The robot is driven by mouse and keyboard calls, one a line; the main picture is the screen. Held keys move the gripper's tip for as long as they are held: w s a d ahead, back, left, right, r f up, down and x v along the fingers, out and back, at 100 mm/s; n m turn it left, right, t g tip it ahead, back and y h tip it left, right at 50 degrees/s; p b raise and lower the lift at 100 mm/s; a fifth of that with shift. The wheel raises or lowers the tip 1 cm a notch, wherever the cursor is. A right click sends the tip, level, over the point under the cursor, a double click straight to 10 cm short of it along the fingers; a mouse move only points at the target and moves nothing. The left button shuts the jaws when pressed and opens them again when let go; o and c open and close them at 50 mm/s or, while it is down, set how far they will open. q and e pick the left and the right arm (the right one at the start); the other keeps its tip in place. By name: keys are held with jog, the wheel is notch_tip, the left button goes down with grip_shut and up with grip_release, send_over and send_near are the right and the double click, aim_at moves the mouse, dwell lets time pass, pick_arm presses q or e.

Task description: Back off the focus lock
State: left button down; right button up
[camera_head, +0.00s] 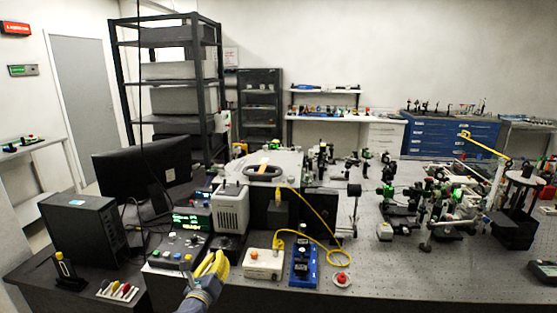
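My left gripper (211,263), with yellow fingers, comes in at the bottom, over the front edge of the bench. It is beside the right end of a control box (185,246) with a green lit display, knobs and coloured buttons. I cannot tell whether its fingers are open or hold anything. Right of it are a white box (263,265) with an orange knob and a blue stand (303,268) with black parts. No label shows which part is the focus lock. My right gripper is not in view.
A yellow cable (318,215) loops behind the blue stand. A red button on a white base (341,279) sits to the right. A monitor (143,172) and a black computer case (84,236) stand left. Optics (437,205) crowd the right. The front right bench top (430,275) is mostly clear.

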pick_arm(q)
jog(key=shift+w, duration=0.35)
dwell(0.3)
jog(key=shift+d+f, duration=0.1)
jog(key=shift+f, duration=0.55)
dwell(0.7)
jog(key=shift+w+a+f, duration=0.1)
jog(key=shift+a+f, duration=0.1)
jog(key=shift+a, duration=0.45)
dwell(0.9)
jog(key=shift+a+r, duration=0.1)
jog(key=shift+r, duration=0.05)
jog(key=shift+a+r, duration=0.1)
jog(key=shift+r, duration=0.15)
jog(key=s, duration=0.6)
dwell(0.5)
